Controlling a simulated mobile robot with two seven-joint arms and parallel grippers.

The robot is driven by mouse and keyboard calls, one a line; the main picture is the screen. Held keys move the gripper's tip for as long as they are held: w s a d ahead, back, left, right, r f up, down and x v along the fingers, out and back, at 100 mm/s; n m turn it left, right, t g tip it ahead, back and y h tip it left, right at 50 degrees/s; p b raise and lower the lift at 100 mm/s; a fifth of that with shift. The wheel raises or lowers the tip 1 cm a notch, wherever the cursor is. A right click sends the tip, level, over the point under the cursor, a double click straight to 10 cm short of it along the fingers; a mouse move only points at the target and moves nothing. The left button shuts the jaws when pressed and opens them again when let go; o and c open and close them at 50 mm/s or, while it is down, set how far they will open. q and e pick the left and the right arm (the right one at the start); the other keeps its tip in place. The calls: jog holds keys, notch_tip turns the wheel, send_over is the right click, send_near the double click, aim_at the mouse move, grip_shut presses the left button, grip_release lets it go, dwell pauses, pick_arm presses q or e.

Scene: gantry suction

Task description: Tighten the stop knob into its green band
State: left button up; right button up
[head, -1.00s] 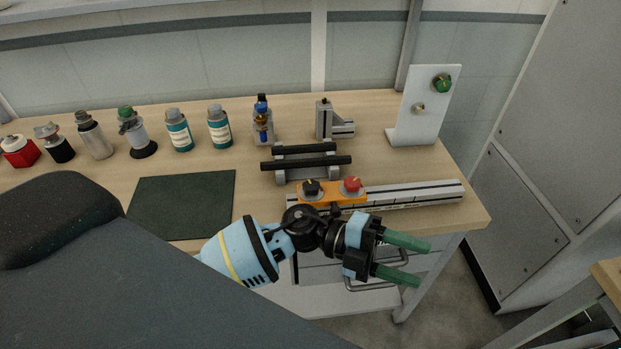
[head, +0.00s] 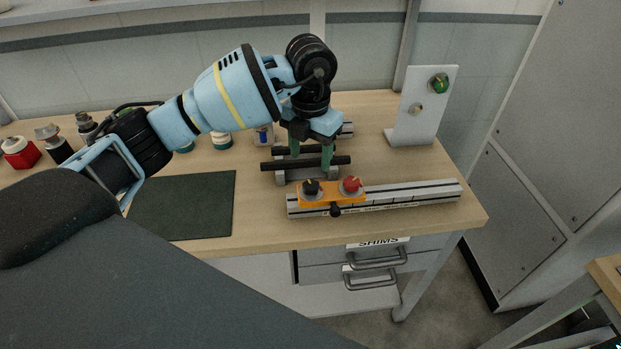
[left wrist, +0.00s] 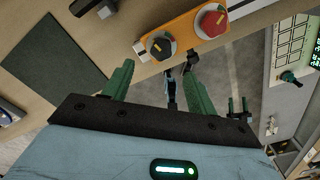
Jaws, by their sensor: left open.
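An orange block (head: 318,199) sits at the left end of a grey slotted rail (head: 415,194). In the left wrist view the black knob (left wrist: 161,46) and red knob (left wrist: 212,22) lie beyond the fingers.
The black-barred stand (head: 334,160) is close to the left fingers. A white upright panel (head: 427,115) with a green knob (head: 439,83) stands at the back right. A dark mat (head: 190,210) lies left of the rail. Bottles stand at the back left.

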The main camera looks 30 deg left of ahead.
aim_at(310, 184)
pick_arm(q)
jog(key=shift+d+f, duration=0.1)
jog(key=shift+f, duration=3.85)
jog(key=c, duration=1)
